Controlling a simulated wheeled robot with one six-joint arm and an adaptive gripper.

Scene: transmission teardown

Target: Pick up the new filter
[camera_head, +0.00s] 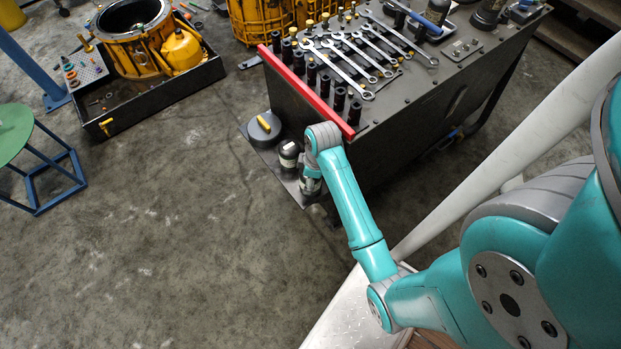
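A dark, rounded canister with a pale label (289,154) stands on the low ledge at the near left end of the tool bench. It looks like a filter, but I cannot tell whether it is the new one. My gripper (311,186) points down just right of it, over the same ledge. The gripper is small and dark here and partly hidden by my wrist. I cannot see whether its fingers are open, or whether they touch anything.
A dark round pan with a yellow handle (264,126) sits left of the canister. The bench top (406,88) with its red edge rises beside my wrist and bears wrenches and sockets. A black tray (150,104) holds yellow housings at the upper left. The floor (170,230) is clear.

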